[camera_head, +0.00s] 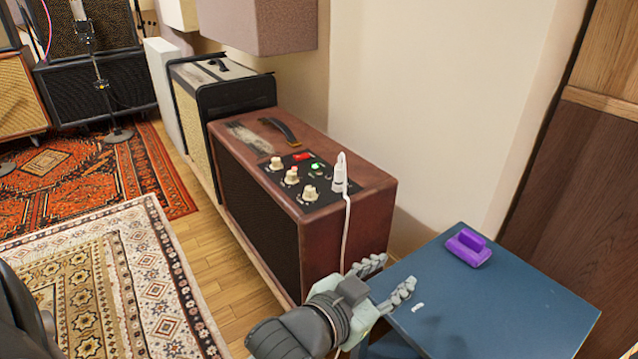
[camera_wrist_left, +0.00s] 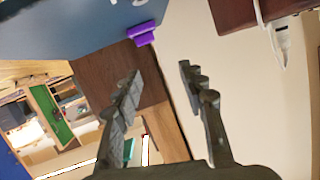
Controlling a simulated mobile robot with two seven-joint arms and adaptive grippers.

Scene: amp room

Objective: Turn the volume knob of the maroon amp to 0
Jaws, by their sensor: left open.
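The maroon amp (camera_head: 345,230) stands in the middle of the head view. Three cream knobs sit in a row on its black top panel: a far one (camera_head: 276,163), a middle one (camera_head: 291,176) and a near one (camera_head: 309,193). Their labels are too small to read, so I cannot tell which is volume. My left gripper (camera_head: 393,275) is open and empty in front of the amp's near end, apart from the knobs. In the left wrist view its fingers (camera_wrist_left: 161,72) are spread with nothing between them, and a maroon corner of the amp shows at top right. My right gripper is out of view.
A white plug (camera_head: 340,175) stands on the amp's top, its cable hanging down the near end toward my gripper. A blue table (camera_head: 500,305) at right carries a purple object (camera_head: 468,246) and a small white piece. A black-edged amp (camera_head: 225,90) stands behind.

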